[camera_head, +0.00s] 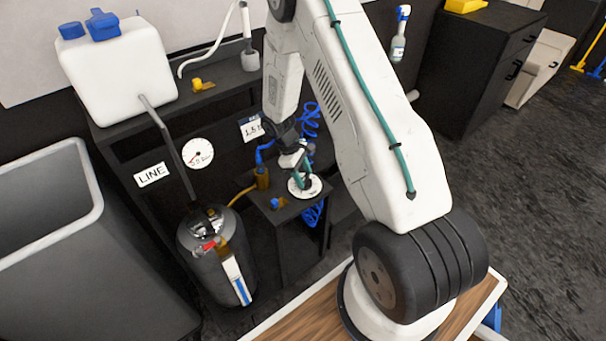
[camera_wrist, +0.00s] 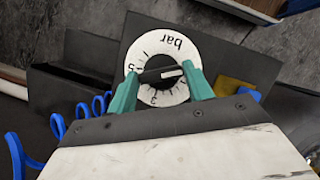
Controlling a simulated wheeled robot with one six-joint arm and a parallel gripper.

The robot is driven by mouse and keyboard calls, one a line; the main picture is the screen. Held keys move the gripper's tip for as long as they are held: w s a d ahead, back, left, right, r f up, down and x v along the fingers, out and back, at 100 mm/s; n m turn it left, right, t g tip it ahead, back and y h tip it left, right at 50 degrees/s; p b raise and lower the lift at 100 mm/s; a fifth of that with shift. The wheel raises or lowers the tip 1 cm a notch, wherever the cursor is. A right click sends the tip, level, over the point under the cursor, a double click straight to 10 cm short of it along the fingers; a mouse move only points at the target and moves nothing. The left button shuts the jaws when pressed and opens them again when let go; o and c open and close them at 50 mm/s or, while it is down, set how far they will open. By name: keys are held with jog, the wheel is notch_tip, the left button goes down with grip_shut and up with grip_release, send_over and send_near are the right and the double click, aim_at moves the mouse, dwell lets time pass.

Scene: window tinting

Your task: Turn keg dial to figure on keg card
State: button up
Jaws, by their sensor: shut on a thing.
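The dial (camera_wrist: 180,45) shows in the wrist view as a white ring with black figures and the word "bar", upside down. Its black knob (camera_wrist: 155,76) carries a white mark on its right half. My gripper (camera_wrist: 163,78) has its two teal fingers shut on the knob from either side. The fingers cover parts of the ring, so the figure at the mark is hard to tell. In the head view the dial (camera_head: 295,190) lies on a dark stand, with my gripper (camera_head: 304,178) over it. A white card (camera_head: 251,129) behind my arm seems to read "1.5", partly hidden.
A dark keg (camera_head: 190,238) stands left of the stand (camera_head: 290,222). A round gauge (camera_head: 198,153) and a "LINE" card (camera_head: 152,174) are behind it. Blue coiled hose (camera_head: 312,214) hangs by the stand. A grey bin (camera_head: 60,260) fills the left; open floor lies at right.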

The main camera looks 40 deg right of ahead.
jog(key=m+y, duration=0.1)
jog(key=m, duration=0.2)
jog(key=m+y, duration=0.1)
jog(key=m, duration=0.2)
jog(key=shift+d+g, duration=0.2)
jog(key=shift+g, duration=0.2)
jog(key=m+y, duration=0.1)
jog(key=m, duration=0.1)
jog(key=m+y, duration=0.1)
jog(key=m, duration=0.2)
jog(key=shift+d+t, duration=0.1)
jog(key=shift+t, duration=0.2)
jog(key=shift+m, duration=0.4)
jog(key=o, duration=1)
jog(key=shift+r, duration=0.15)
